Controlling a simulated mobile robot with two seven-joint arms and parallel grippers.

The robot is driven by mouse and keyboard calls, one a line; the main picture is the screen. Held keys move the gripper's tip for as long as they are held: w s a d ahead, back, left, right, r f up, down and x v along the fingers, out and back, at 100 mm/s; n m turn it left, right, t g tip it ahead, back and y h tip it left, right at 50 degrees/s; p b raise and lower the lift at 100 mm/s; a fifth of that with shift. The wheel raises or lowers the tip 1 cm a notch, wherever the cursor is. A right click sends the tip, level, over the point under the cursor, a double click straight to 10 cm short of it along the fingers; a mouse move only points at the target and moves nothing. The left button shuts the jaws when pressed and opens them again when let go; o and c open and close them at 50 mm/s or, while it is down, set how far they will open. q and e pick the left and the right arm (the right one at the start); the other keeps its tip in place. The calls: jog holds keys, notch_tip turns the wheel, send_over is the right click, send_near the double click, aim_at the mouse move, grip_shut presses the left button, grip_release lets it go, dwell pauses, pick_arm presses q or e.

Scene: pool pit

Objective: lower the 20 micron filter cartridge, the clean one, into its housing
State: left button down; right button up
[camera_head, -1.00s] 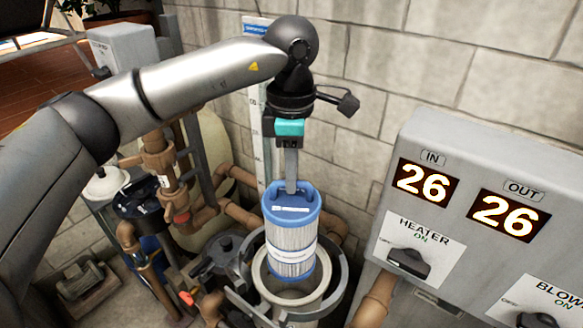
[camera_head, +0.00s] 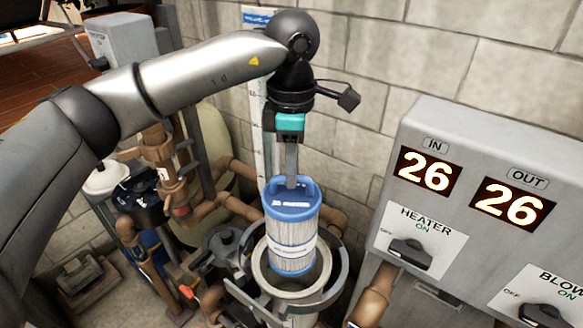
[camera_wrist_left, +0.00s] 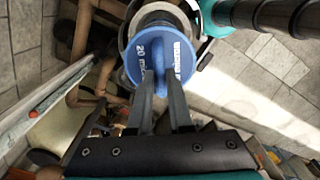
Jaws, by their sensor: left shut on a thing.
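The 20 micron filter cartridge (camera_head: 292,235) is a white pleated cylinder with a pale label band and a blue top cap. It hangs about upright. My left gripper (camera_head: 291,180) is above it, shut on the cap's handle. In the left wrist view my left gripper (camera_wrist_left: 160,80) grips the handle of the blue cap (camera_wrist_left: 137,68), which is marked "20". The housing (camera_head: 262,287) is a cream-rimmed round opening within a grey collar. The cartridge's lower end shows within the rim's outline; how deep it sits I cannot tell. My right gripper is out of view.
A grey control panel (camera_head: 480,180) with two "26" displays and switches stands close on the right. Brown pipes (camera_head: 237,212) run left of and behind the housing. A dark lidded fitting (camera_head: 222,240) stands beside it on the left. A block wall (camera_head: 390,60) is behind.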

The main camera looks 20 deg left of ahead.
pick_arm(q)
jog(key=shift+r, duration=0.1)
dwell(0.7)
jog(key=shift+f+b, duration=0.3)
jog(key=shift+b, duration=0.1)
jog(key=shift+f+b, duration=9.45)
jog(key=shift+f, duration=2.3)
jog(key=shift+f+b, duration=1.2)
jog(key=shift+f, duration=0.15)
jog(key=c, duration=0.8)
grip_release()
